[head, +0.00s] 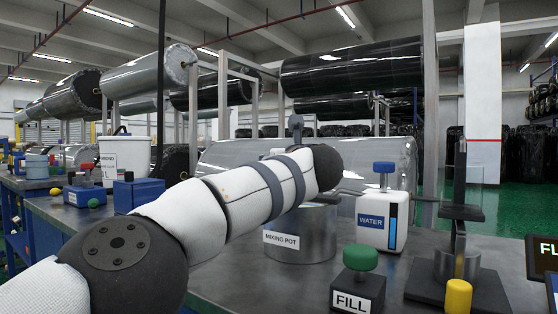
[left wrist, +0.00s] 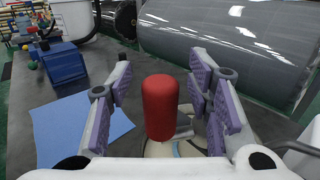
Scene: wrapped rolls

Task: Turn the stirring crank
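The steel mixing pot (head: 312,245), labelled MIXING POT, stands on the bench in the head view, partly behind my left forearm. In the left wrist view a red upright handle (left wrist: 160,108), apparently the crank's, stands between the purple-padded fingers of my left gripper (left wrist: 163,78). The fingers are spread, with a visible gap on both sides of the handle. Most of the crank below the handle is hidden. In the head view my left arm hides most of its gripper; only a small grey part shows above the wrist. My right gripper is in neither view.
A white WATER container (head: 370,232), a green-topped FILL button (head: 360,258) and a black stand (head: 462,212) occupy the bench's right. A white bucket (head: 124,158) and blue box (head: 139,195) stand left. A blue sheet (left wrist: 75,130) lies flat. Large wrapped rolls (left wrist: 225,45) are behind.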

